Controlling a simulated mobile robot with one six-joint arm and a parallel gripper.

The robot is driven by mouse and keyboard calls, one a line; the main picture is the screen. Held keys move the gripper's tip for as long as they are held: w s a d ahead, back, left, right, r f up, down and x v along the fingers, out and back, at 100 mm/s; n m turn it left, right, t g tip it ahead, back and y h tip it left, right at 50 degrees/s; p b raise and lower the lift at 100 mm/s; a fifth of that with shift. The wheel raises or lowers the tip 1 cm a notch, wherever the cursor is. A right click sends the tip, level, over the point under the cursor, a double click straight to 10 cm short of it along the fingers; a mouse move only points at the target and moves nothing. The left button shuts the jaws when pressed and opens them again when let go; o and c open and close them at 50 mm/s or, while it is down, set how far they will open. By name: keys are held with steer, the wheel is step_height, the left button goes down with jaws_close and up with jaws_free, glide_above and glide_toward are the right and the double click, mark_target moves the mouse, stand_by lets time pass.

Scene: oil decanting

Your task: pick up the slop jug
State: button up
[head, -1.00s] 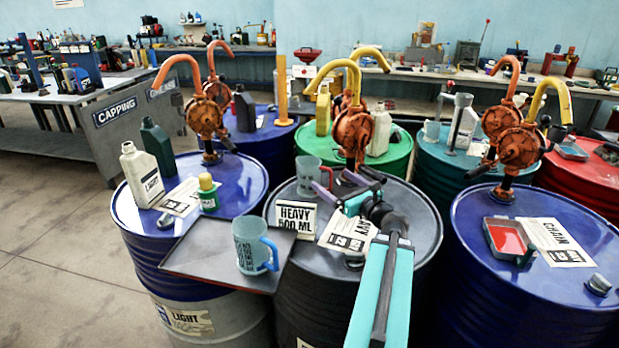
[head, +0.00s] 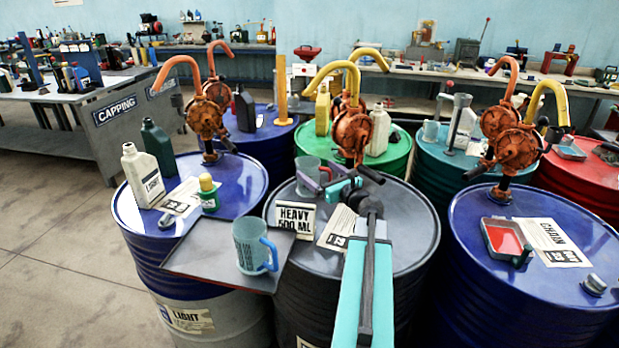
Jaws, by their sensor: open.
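A grey-green jug (head: 307,173) stands on the dark drum (head: 408,250) in the middle, at the foot of the yellow-spouted orange pump (head: 352,135). A light-blue jug (head: 250,245) with dark print and a handle on its right stands upright on a flat dark tray (head: 195,258) at the front. I cannot read a slop label on either jug. My gripper (head: 318,186) is open, low over the dark drum. Its fingers are close to the right side of the grey-green jug and overlap it in the view; I cannot tell whether they touch.
A white bottle (head: 143,178) and a small yellow-capped bottle (head: 208,192) stand on the left blue drum. A red-filled tray (head: 505,240) lies on the right drum.

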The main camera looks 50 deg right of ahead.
mark_target(310, 165)
stand_by(0.3)
steer(key=shift+w+d+p, duration=0.2)
steer(key=shift+w+p, duration=0.25)
steer(key=shift+w, duration=0.85)
steer(key=shift+w+d+p, duration=0.2)
steer(key=shift+w+p, duration=0.2)
steer(key=shift+w, duration=0.9)
steer(key=c, duration=1.4)
steer(key=shift+r, duration=0.1)
steer(key=shift+c, duration=0.2)
steer(key=shift+r+b, duration=0.45)
steer(key=shift+r, duration=4.45)
